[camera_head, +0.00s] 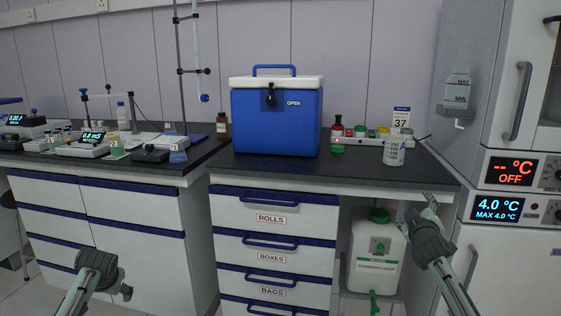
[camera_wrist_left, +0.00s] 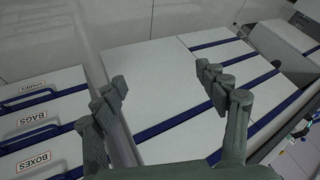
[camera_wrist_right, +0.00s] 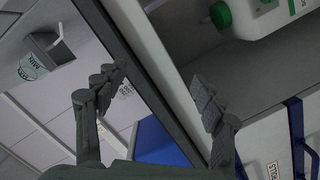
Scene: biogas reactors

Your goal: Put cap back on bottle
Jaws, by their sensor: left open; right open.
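A small green round piece (camera_head: 337,149) that looks like a cap or low jar lies on the dark counter in front of a red-labelled bottle (camera_head: 337,126). Behind and to the right, several small pots with coloured lids (camera_head: 361,131) sit in a white holder. I cannot tell which bottle is uncapped. My right gripper (camera_head: 418,208) is open and empty, in front of and below the counter's right end; its spread fingers show in the right wrist view (camera_wrist_right: 157,78). My left gripper (camera_head: 108,277) is low at left, before the drawers; the left wrist view (camera_wrist_left: 160,80) shows it open and empty.
A blue cooler (camera_head: 276,120) with a white lid stands on the counter (camera_head: 240,160). A beaker (camera_head: 394,151) is near the counter's right front edge. A green-capped canister (camera_head: 375,255) stands below. Fridge units (camera_head: 505,220) stand at right. Bare counter lies before the cooler.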

